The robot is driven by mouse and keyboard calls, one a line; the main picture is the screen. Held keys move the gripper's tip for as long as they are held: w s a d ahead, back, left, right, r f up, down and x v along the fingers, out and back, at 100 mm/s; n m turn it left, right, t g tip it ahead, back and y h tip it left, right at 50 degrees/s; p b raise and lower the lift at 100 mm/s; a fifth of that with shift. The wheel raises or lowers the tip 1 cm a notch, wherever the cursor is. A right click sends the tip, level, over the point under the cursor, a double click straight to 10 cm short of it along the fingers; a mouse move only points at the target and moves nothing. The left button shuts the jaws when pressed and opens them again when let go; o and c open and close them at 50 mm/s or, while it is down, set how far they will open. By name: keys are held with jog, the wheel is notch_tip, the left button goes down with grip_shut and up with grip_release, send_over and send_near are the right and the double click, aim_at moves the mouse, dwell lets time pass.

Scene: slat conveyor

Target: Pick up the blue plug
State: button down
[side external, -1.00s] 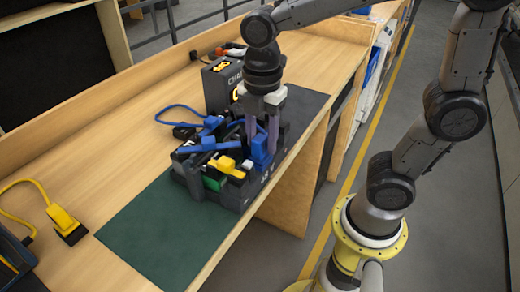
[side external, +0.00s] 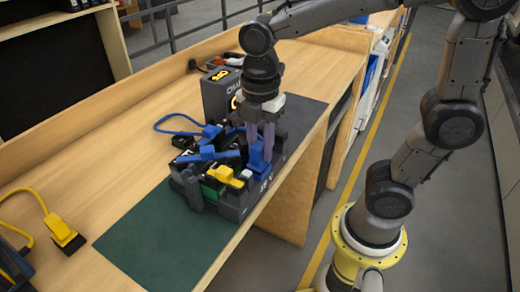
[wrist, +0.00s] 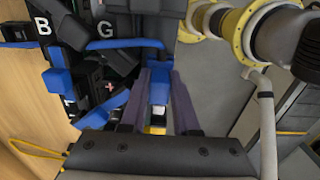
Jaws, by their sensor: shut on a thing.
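The blue plug (side external: 258,160) stands at the right end of a dark, lettered block (side external: 238,207) on the bench. My gripper (side external: 260,142) is above the block, pointing down, with its two purple-grey fingers shut on the plug's upper part. In the wrist view the plug (wrist: 158,88) shows between the fingertips. The plug's lower end is hidden, so I cannot tell whether it is clear of the block.
Beside the plug on the block are a yellow connector (side external: 224,173) and a blue connector (side external: 207,153) with a cable. A dark box (side external: 220,95) stands behind. A yellow plug (side external: 62,230) lies at left. The green mat (side external: 150,235) is clear in front.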

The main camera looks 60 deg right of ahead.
jog(key=shift+r, duration=0.5)
jog(key=s+d+r+n, duration=0.3)
jog(key=s+r+n, duration=0.8)
jog(key=n, duration=0.7)
jog(key=s, duration=0.2)
jog(key=shift+s+r, duration=0.3)
jog(key=shift+s, duration=0.05)
jog(key=shift+r, duration=0.1)
jog(key=shift+r, duration=2.4)
